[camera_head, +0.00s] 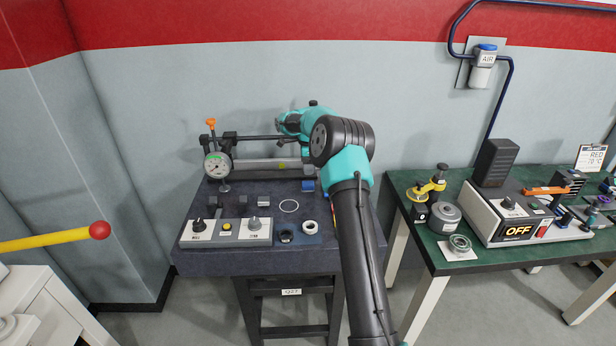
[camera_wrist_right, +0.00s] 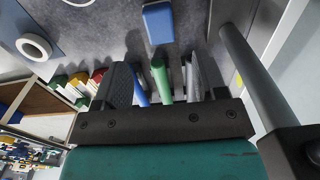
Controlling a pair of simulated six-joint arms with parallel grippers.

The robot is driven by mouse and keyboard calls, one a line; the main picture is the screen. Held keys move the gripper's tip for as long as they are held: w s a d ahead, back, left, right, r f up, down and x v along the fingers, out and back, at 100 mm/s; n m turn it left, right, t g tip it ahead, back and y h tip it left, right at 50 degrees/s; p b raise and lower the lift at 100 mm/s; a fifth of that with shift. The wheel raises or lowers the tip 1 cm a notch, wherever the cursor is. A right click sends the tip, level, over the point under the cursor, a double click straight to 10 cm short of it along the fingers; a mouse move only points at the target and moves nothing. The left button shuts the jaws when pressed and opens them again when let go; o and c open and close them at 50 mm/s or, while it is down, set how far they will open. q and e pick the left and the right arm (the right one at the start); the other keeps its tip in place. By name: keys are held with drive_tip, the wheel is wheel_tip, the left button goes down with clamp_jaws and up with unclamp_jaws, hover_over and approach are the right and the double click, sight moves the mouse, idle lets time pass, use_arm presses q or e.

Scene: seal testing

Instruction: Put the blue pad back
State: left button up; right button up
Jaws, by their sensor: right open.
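A small blue block, which looks like the blue pad (camera_head: 308,185), lies on the dark grey bench top just left of my right arm. In the right wrist view the blue pad (camera_wrist_right: 158,22) shows near the top centre, beyond my fingertips and apart from them. My right gripper (camera_wrist_right: 158,70) is open. A green strip and a blue strip show in the gap between its fingers; I cannot tell how far below they are. In the head view my right arm mostly hides this gripper. My left gripper is not in view.
A dial gauge (camera_head: 217,165) on a rail fixture stands behind the pad. A control box (camera_head: 226,233) sits at the bench front. A white ring (camera_head: 309,227) also shows in the wrist view (camera_wrist_right: 33,46). A yellow pole with a red ball (camera_head: 99,230) juts in from the left.

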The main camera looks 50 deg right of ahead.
drive_tip(key=shift+r, duration=1.5)
drive_tip(key=shift+a, duration=0.1)
